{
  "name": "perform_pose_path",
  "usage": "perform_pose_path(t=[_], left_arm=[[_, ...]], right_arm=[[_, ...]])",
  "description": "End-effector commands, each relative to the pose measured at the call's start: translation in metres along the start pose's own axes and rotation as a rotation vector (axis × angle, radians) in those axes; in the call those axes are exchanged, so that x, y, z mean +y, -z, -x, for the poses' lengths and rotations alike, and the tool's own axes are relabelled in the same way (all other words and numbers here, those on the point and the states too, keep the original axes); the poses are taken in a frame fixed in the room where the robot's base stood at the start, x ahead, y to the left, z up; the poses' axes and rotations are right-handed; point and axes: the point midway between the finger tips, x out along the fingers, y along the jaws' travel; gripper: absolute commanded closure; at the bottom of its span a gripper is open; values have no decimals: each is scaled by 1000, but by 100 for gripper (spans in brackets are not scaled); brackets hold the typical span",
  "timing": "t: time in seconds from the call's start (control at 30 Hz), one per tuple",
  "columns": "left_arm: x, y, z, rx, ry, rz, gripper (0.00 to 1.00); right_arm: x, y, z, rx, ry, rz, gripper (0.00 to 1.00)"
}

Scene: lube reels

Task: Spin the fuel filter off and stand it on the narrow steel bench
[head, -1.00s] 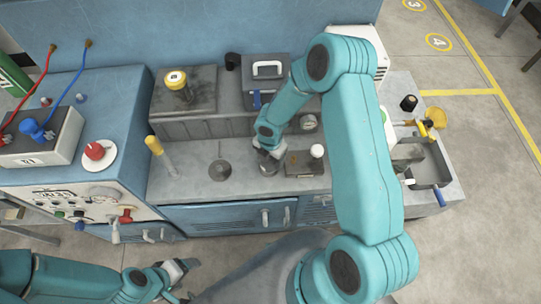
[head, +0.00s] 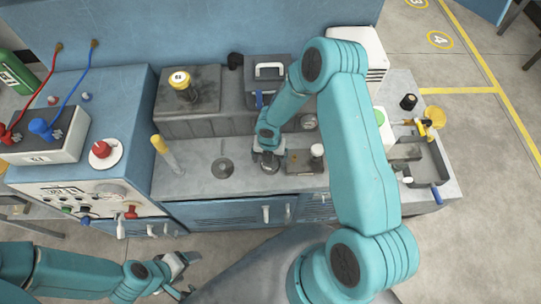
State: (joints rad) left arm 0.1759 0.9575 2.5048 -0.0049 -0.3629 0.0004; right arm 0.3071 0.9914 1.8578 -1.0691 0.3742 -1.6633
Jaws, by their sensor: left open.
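My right gripper (head: 268,160) points down at the grey steel worktop (head: 205,187), over a small dark round part (head: 269,167). The arm and gripper cover most of that part, so I cannot tell if the jaws are closed on it or if it is the fuel filter. My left gripper (head: 184,268) is open and empty, low in front of the cabinet.
A round flange (head: 222,167) and a yellow-handled post (head: 163,150) are left of my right gripper. A small box with a white knob (head: 317,150) stands close on its right. A control panel (head: 75,195) fills the left.

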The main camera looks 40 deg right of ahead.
Motion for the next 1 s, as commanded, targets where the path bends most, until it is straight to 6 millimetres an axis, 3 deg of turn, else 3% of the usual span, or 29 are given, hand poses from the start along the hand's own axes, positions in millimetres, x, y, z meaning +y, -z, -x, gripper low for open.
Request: perform_pose_path(t=[0.67,0.83,1.0], left_arm=[[0,0,1,0,0,0,25],[1,0,2,0,0,0,25],[2,0,5,0,0,0,25]], right_arm=[[-4,-8,6,-14,8,-3,4],[-3,-8,27,-16,6,-4,4],[-1,-6,71,-14,4,-5,4]])
